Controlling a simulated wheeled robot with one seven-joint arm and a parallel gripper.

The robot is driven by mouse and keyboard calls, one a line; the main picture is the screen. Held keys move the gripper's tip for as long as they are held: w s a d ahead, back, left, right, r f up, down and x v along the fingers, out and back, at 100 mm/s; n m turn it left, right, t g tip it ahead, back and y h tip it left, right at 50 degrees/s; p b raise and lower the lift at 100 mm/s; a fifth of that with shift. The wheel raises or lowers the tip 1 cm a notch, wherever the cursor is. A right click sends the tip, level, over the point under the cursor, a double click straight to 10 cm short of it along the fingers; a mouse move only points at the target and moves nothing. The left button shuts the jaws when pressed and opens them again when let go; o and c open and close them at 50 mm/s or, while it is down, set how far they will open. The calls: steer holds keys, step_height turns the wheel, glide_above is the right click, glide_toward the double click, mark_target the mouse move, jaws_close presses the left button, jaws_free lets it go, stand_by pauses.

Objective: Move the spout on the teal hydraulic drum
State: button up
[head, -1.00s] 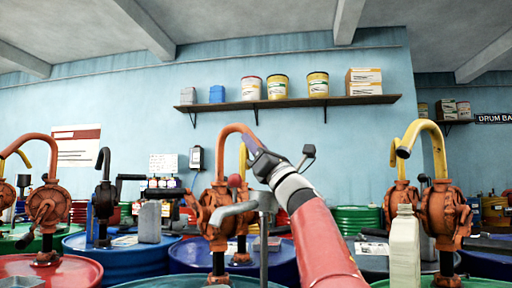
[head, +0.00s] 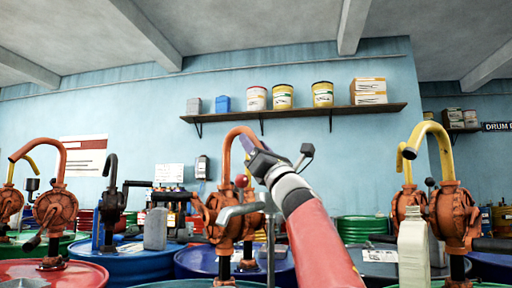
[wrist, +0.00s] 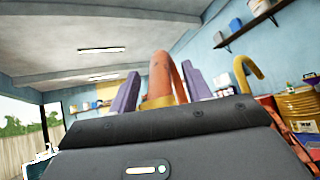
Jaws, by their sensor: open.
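The teal drum (head: 190,284) shows only as a strip of its top at the bottom centre of the head view. A rusty orange pump (head: 226,215) stands above it, with an orange spout (head: 238,130) that arches up and over to the right. My gripper (head: 254,148) is at the right-hand, outlet end of this arch. In the wrist view its two purple fingers (wrist: 160,90) stand apart, with the orange spout (wrist: 160,72) showing between them. A yellowish band (wrist: 157,102) shows low on the spout there. I cannot tell whether the fingers touch it.
Orange pumps with yellow spouts (head: 428,130) stand at right, beside a cream jug (head: 413,250). A red drum (head: 50,272) and a blue drum (head: 130,262) are at left. A shelf (head: 300,113) hangs behind.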

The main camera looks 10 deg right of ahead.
steer(key=shift+s+f, duration=0.1)
steer(key=shift+f, duration=0.1)
steer(key=s+d+b, duration=0.3)
steer(key=s+d, duration=0.2)
steer(key=s, duration=0.6)
steer(key=shift+s+d+f+b, duration=0.2)
steer(key=shift+d+b, duration=0.15)
steer(key=shift+b, duration=0.05)
steer(key=shift+a, duration=0.1)
